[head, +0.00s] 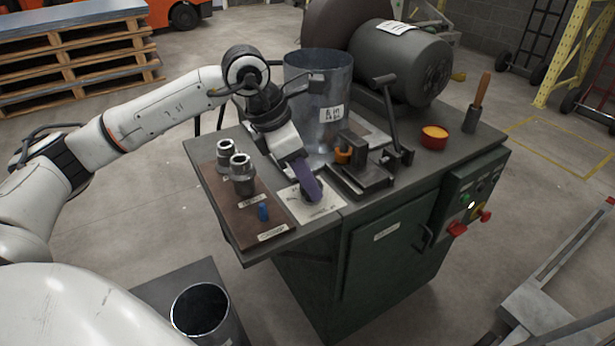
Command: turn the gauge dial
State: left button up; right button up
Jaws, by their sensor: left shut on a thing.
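The gauge dial (312,196) is a small dark knob on a pale square plate (326,208) near the front edge of the workbench. My left gripper (308,190) reaches down from the upper left, and its purple fingers are shut on the dial. The fingers hide most of the dial, so I cannot read its setting. My right gripper is not in view.
Left of the plate, a brown board (238,212) holds metal fittings (242,175) and a blue peg (263,211). A metal cylinder (312,85) stands behind, with a clamp (362,172) to the right. A bucket (201,310) stands below the bench.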

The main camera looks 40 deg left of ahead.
pick_arm(q)
jog(key=o, duration=1.1)
jog(key=shift+c, duration=0.2)
jog(key=shift+r, duration=0.1)
jog(key=p+v, duration=0.1)
jog(key=v, duration=0.9)
jog(key=shift+r, duration=0.1)
